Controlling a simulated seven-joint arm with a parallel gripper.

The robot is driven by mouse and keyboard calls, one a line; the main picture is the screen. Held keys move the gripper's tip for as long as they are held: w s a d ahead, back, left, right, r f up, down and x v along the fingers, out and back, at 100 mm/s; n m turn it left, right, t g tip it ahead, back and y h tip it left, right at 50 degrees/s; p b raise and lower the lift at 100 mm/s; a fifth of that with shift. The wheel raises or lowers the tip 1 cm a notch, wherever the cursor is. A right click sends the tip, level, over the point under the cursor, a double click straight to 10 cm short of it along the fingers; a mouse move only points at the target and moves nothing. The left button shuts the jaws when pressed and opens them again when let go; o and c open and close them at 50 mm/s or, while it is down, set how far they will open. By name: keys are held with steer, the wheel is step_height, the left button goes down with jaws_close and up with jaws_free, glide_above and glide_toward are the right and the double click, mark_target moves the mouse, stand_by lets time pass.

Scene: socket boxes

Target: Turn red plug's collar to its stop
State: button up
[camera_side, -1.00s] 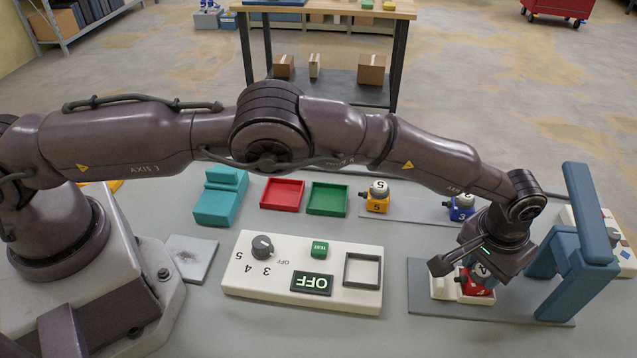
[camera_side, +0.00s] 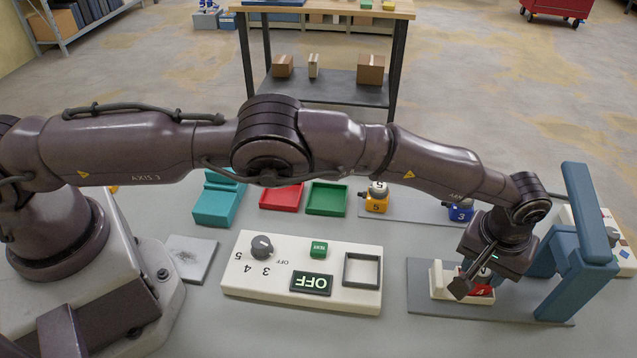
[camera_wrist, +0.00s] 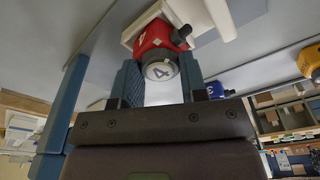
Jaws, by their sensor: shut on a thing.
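The red plug (camera_side: 483,291) stands in the cream socket box (camera_side: 437,281) at the right of the table. In the side view my gripper (camera_side: 478,281) comes down over the plug and hides most of it. The cream socket box (camera_wrist: 217,18) also shows behind the plug.
A blue bracket frame (camera_side: 582,225) rises close to the right of my gripper on a grey plate (camera_side: 425,304). Yellow (camera_side: 376,204) and blue (camera_side: 461,213) plugs stand behind. A cream panel (camera_side: 240,279) with a dial and "OFF" display lies left. Red and green trays lie further back.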

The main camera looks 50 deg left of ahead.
steer(key=shift+a+n, duration=0.15)
steer(key=shift+n, duration=0.75)
steer(key=shift+f+n, duration=0.1)
steer(key=shift+n, duration=0.8)
steer(key=o, duration=1.4)
steer(key=shift+r, duration=0.2)
steer(key=shift+r, duration=2.9)
